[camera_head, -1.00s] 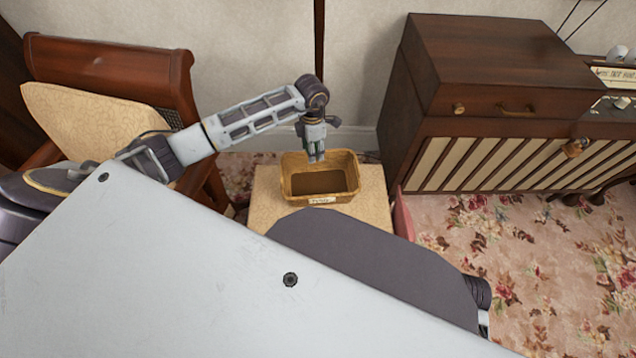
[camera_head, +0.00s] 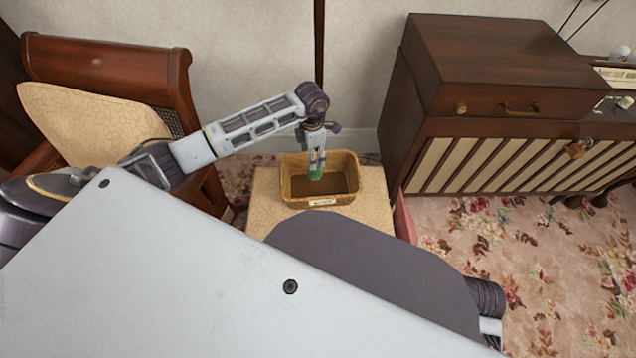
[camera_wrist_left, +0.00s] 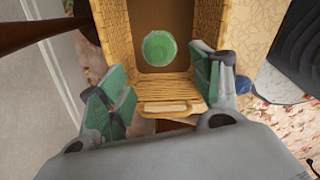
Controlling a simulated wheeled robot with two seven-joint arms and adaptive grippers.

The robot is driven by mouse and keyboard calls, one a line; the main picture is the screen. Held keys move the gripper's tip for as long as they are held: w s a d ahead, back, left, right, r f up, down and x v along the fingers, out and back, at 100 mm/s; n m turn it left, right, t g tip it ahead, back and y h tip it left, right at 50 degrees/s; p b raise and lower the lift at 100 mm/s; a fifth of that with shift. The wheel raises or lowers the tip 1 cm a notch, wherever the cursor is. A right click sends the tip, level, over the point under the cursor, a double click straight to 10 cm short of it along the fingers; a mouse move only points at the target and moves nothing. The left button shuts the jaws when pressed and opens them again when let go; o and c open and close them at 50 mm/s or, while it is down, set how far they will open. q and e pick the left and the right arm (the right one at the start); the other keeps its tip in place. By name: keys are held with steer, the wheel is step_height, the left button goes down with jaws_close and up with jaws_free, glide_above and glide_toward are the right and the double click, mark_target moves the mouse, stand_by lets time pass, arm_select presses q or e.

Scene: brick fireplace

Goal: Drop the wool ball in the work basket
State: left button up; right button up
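The wool ball (camera_wrist_left: 159,48) is a round green ball in the left wrist view, within the outline of the work basket (camera_wrist_left: 168,90), ahead of my fingers and apart from them. I cannot tell whether it rests on the basket's floor or is in the air. In the head view a small green patch (camera_head: 315,175) shows at the fingertips over the tan wicker basket (camera_head: 292,188), which has a white label on its front. My left gripper (camera_head: 316,168) points down over the basket. In the left wrist view its green-padded fingers (camera_wrist_left: 163,92) are spread apart and empty. My right gripper is out of view.
The basket stands on a cream patterned seat (camera_head: 262,205). A wooden armchair (camera_head: 105,60) with a cream cushion is at the left. A dark wooden cabinet (camera_head: 505,70) stands at the right. The floral carpet (camera_head: 540,240) before it is clear.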

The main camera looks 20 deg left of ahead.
arm_select(q)
steer(key=shift+r, duration=0.1)
stand_by(0.3)
steer(key=shift+r, duration=5.95)
steer(key=shift+s+f, duration=0.1)
steer(key=shift+s, duration=0.05)
